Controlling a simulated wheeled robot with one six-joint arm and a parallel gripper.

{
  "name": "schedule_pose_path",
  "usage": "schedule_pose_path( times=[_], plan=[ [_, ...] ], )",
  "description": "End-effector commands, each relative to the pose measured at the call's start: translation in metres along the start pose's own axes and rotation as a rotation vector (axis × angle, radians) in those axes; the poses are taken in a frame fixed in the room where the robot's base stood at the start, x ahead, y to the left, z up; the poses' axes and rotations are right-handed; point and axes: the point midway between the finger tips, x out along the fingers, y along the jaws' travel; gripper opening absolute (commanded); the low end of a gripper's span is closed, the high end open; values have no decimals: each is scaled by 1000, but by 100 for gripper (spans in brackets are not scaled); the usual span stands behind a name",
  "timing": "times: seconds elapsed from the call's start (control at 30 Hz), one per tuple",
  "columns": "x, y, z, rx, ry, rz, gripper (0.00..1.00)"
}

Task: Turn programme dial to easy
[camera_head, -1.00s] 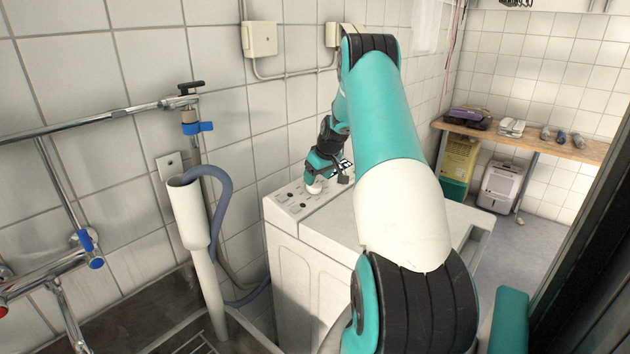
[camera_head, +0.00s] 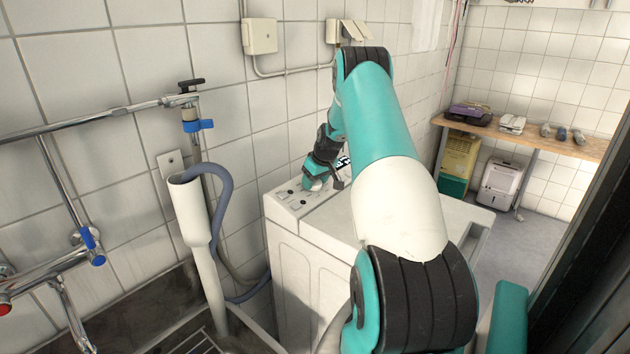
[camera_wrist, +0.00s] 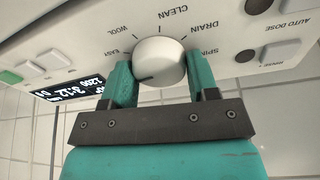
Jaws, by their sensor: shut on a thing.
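The programme dial (camera_wrist: 160,60) is a round white knob on the washing machine's pale control panel (camera_wrist: 75,28). In the wrist view the panel's lettering is upside down, with WOOL, CLEAN, DRAIN and SPIN around the dial and EASY (camera_wrist: 118,50) at its left. A short dark mark on the dial points to the lower left in the picture, a little below the EASY label. My gripper (camera_wrist: 162,72) is shut on the dial, one teal finger on each side. In the head view my gripper (camera_head: 315,182) is at the machine's back panel and mostly hides the dial.
A lit display (camera_wrist: 68,88) and a green button (camera_wrist: 10,77) are left of the dial in the wrist view. The white washing machine (camera_head: 300,270) stands against the tiled wall. A grey hose (camera_head: 222,190) and white pipe (camera_head: 198,230) are at its left.

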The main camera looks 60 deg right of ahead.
Motion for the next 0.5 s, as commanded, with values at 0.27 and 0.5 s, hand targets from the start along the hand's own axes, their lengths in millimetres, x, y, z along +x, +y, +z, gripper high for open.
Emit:
schedule_pose_path(
  times=[0.27,0.5],
  plan=[
    [0,0,0,126,-4,16,30],
    [0,0,-1,314,-11,37,30]
  ],
)
